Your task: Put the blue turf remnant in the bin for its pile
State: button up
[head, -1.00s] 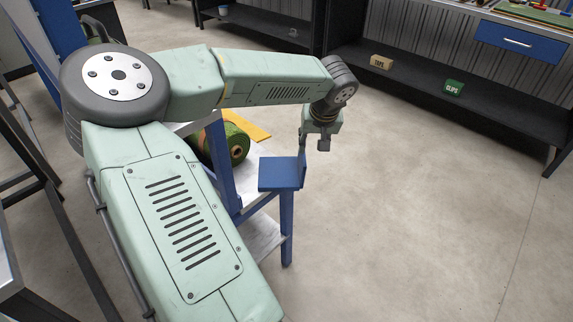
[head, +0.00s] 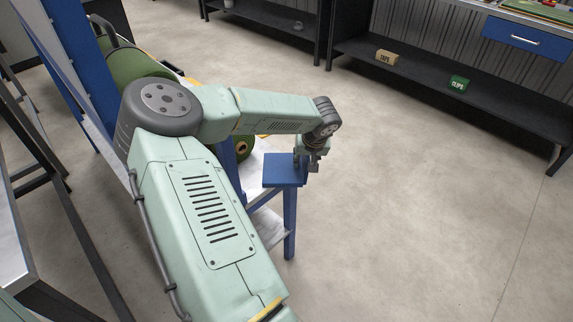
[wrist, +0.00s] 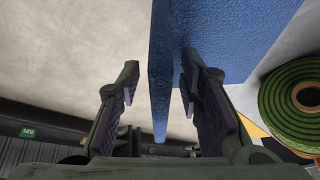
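No loose blue turf piece can be clearly told apart in these views. A blue, rough-surfaced plate (wrist: 235,35) fills the upper right of the wrist view, with a narrow upright blue panel (wrist: 160,70) beside it. The blue plate (head: 283,172) also shows in the head view at the corner of a blue-legged stand. My gripper (wrist: 155,80) is open, with its fingers on either side of the upright panel. The left finger looks apart from it; contact at the right finger cannot be told. In the head view my gripper (head: 315,166) is just right of the plate. No bin is identifiable.
A dark shelf holds a TAPE box (head: 386,57) and a CLIPS box (head: 459,83). The floor (head: 420,210) to the right is clear.

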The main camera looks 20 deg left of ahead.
jog(key=shift+c, duration=0.2)
grip_shut()
dwell(0.4)
